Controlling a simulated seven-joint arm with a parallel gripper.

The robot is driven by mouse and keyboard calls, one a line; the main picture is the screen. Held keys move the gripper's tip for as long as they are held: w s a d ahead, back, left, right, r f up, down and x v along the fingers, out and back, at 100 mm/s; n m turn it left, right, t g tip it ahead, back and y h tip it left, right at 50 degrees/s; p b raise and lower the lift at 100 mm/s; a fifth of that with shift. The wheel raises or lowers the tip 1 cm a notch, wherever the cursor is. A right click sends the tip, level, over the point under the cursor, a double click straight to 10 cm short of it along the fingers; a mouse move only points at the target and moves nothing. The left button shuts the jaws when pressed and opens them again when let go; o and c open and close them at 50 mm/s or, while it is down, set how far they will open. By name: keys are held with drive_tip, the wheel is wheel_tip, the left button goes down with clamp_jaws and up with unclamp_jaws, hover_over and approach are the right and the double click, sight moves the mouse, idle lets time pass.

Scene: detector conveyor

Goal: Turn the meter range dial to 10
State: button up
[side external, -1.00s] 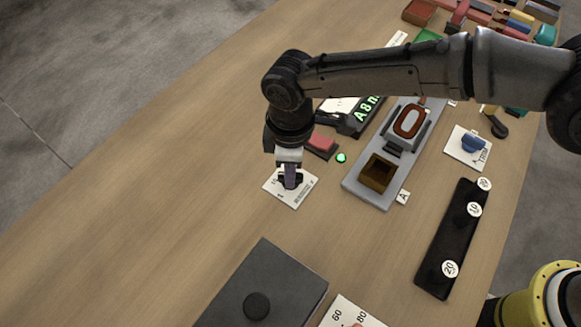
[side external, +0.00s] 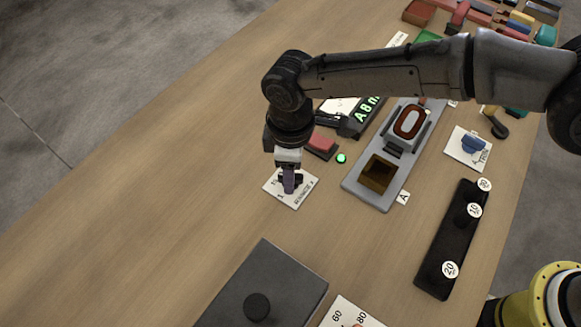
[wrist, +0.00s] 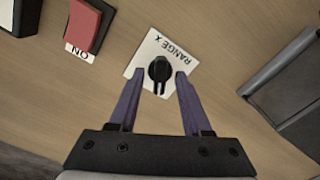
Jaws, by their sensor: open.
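The range dial (wrist: 160,70) is a small black knob with a pointer bar on a white plate (wrist: 183,60) marked "RANGE X". In the wrist view the bar points down the picture, toward my gripper's base. My gripper (wrist: 157,77) is open, with one purple finger on each side of the knob; I cannot tell whether they touch it. In the side view my gripper (side external: 289,190) points down over the same plate (side external: 299,203) and mostly hides the knob. The scale numbers are too small or hidden to read.
A red switch (wrist: 83,26) labelled ON and a green-lit display (side external: 366,110) are close by. A grey tray (side external: 350,184) with a brown box (side external: 379,173) stands to the right. A dark block (side external: 270,275) lies at front. Bare wood is left of the plate.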

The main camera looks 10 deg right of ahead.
wheel_tip(320, 180, up, 14)
idle(0.6)
drive_tip(key=shift+f, duration=0.1)
